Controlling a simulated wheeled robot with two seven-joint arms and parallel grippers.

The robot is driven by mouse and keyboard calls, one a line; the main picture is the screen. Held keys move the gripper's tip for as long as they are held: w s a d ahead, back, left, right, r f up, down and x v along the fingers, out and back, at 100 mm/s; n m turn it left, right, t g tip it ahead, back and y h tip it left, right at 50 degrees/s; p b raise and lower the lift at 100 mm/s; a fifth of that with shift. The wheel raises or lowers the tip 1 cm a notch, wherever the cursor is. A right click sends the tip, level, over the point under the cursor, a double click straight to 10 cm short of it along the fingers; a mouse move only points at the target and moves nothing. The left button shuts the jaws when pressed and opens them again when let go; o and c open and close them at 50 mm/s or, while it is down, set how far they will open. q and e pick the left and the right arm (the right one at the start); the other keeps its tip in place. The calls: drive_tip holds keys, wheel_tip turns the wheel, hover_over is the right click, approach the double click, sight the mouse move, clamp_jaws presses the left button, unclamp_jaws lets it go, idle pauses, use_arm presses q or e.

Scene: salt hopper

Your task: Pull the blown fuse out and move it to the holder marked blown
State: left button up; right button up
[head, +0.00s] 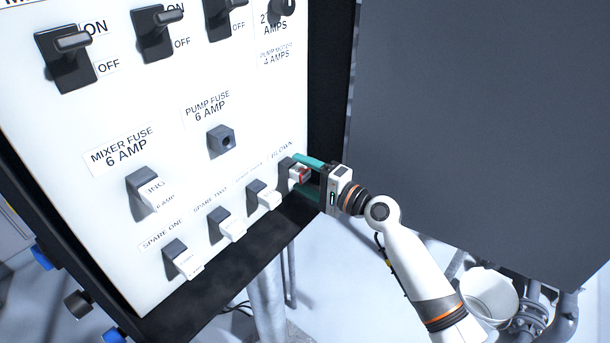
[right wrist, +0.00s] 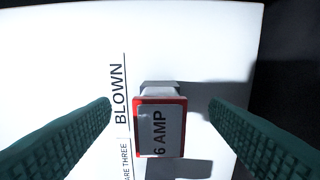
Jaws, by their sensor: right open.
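The blown fuse (head: 299,174) has a white body with a red edge and sits in the holder marked BLOWN (head: 286,167) at the lower right of the panel. In the right wrist view the fuse (right wrist: 160,128) shows a red-rimmed face reading 6 AMP, with the grey holder (right wrist: 158,87) behind it. My right gripper (head: 303,175) is open, its green fingers on either side of the fuse. In the right wrist view, gaps show between the fuse and both fingers. The pump fuse holder (head: 221,141) is empty. My left gripper is out of view.
White fuses sit in the mixer holder (head: 142,181) and the spare one (head: 175,249), spare two (head: 218,218) and third spare (head: 256,190) holders. Black switches (head: 66,58) line the panel top. A large dark panel (head: 480,110) stands to the right.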

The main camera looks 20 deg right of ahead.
sight(306, 177)
drive_tip(key=shift+d, duration=0.1)
idle(0.5)
drive_tip(key=shift+v, duration=3)
drive_tip(key=shift+s, duration=0.1)
drive_tip(key=b+v, duration=0.4)
drive_tip(key=v, duration=0.7)
drive_tip(key=shift+s+d, duration=0.25)
drive_tip(key=shift+s, duration=0.05)
drive_tip(key=shift+f, duration=0.1)
